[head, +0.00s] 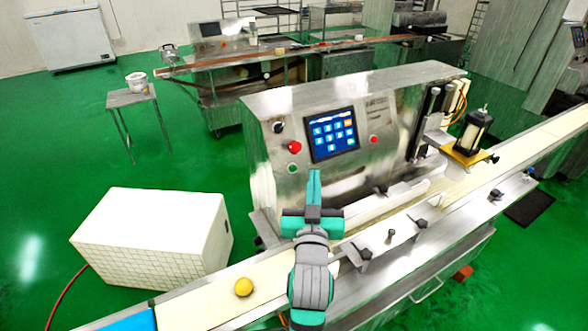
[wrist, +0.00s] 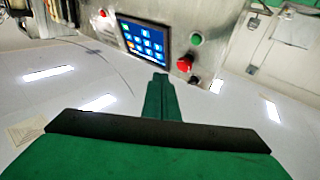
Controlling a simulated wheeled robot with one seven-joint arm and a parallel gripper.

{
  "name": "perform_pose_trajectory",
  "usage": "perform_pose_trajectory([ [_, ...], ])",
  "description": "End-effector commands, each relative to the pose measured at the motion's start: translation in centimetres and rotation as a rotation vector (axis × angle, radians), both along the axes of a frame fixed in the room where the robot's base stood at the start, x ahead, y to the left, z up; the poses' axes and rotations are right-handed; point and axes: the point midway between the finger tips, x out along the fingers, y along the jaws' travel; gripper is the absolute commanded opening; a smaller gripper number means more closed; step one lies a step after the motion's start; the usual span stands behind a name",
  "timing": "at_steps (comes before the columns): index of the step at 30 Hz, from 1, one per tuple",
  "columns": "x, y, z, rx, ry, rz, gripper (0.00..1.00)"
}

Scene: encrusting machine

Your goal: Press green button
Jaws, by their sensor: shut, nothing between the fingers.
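The green button (head: 292,168) is a small round button on the front of the steel encrusting machine (head: 268,185), below a red button (head: 295,147) and left of the blue touch screen (head: 333,134). In the wrist view the green button (wrist: 196,40) shows above the red button (wrist: 184,63), to the right of the screen (wrist: 148,40). My gripper (head: 314,174) is shut and empty, its fingers pointing at the panel. In the head view its tips are just right of the green button; in the wrist view the tips (wrist: 160,78) are below and left of it. I see no contact.
A black knob (head: 278,127) and a second red button (head: 374,139) flank the screen. A conveyor (head: 200,304) with a yellow ball (head: 243,287) runs in front of the machine. A white tiled box (head: 150,240) stands at left.

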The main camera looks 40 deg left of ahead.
Motion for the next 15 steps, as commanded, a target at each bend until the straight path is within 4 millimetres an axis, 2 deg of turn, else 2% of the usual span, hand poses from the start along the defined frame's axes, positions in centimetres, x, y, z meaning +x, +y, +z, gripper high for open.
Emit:
perform_pose_trajectory([
  [7, 0.4, 0.9, -0.5, 0.000, 0.002, 0.001, 0.00],
  [15, 1.4, 3.6, -2.0, -0.001, 0.002, 0.001, 0.00],
])
